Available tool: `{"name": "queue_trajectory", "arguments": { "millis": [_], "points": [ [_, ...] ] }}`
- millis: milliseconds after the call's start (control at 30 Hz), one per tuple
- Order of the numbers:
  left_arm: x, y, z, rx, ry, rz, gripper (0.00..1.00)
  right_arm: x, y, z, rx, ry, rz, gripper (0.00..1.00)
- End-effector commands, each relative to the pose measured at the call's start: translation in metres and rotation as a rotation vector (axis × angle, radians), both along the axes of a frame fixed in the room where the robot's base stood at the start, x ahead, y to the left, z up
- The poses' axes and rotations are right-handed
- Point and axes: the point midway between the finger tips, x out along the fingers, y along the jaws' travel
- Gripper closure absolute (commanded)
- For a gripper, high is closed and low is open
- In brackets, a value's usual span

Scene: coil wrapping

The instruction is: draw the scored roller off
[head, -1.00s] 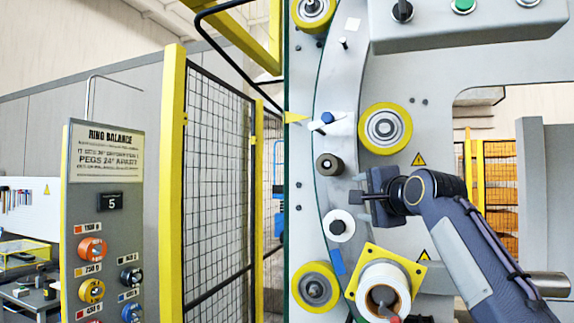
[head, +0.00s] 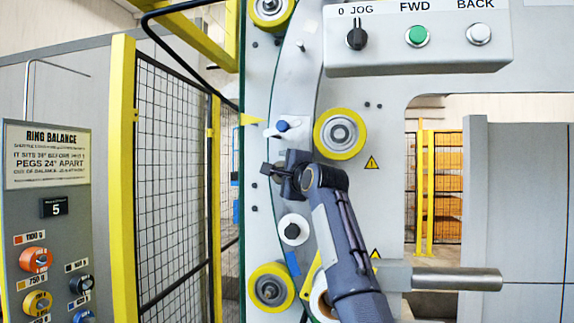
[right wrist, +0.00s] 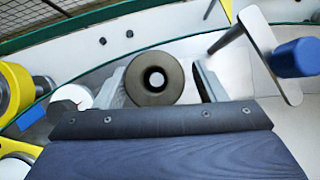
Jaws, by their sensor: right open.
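A dark brown-grey roller (right wrist: 155,97) with a round bore faces the right wrist camera. No score marks can be made out on it. My right gripper (right wrist: 161,84) is open, with one finger on each side of this roller. A narrow gap shows at the right finger; contact at the left finger is unclear. In the head view my right gripper (head: 272,170) is over the roller's place on the curved plate and hides most of it. My left gripper is not in view.
A blue-tipped lever (head: 283,126) sits just above the gripper, also close by at right in the wrist view (right wrist: 298,58). Yellow rollers (head: 341,134) (head: 270,286) and a white roller (head: 293,230) stand nearby. A switch box (head: 420,56) is above; a peg board (head: 45,215) stands left.

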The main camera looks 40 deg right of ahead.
Motion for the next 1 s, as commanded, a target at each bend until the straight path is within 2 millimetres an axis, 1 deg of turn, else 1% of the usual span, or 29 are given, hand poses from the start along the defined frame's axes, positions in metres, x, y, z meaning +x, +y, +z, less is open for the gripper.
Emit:
{"name": "queue_trajectory", "arguments": {
  "millis": [267, 367, 600, 633, 667, 700, 867, 900, 1000],
  "points": [
    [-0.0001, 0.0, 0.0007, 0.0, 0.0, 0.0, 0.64, 0.0017, -0.0005, -0.0005, 0.0, 0.0, 0.0, 0.36],
    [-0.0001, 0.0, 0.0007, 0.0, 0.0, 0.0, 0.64, 0.0016, -0.0005, -0.0005, 0.0, 0.0, 0.0, 0.47],
    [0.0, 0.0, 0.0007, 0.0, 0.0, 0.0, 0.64, 0.0011, -0.0006, 0.0004, -0.001, -0.002, 0.0, 0.79],
    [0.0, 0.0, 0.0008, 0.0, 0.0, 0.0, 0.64, 0.0009, -0.0005, 0.0005, -0.001, -0.002, 0.0, 0.82],
    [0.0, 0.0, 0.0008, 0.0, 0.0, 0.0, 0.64, 0.0009, -0.0006, 0.0006, -0.001, -0.002, 0.0, 0.82],
    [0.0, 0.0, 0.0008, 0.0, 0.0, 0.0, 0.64, 0.0008, -0.0006, 0.0007, -0.001, -0.003, 0.0, 0.54],
    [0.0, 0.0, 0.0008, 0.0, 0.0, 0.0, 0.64, 0.0005, -0.0006, 0.0012, -0.001, -0.004, -0.001, 0.75],
    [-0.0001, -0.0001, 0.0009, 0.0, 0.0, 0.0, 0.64, -0.0003, -0.0007, 0.0025, -0.002, -0.007, -0.002, 0.77],
    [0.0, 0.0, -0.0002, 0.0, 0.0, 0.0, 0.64, -0.0011, 0.0002, 0.0023, -0.002, -0.008, -0.001, 0.77]
  ]
}}
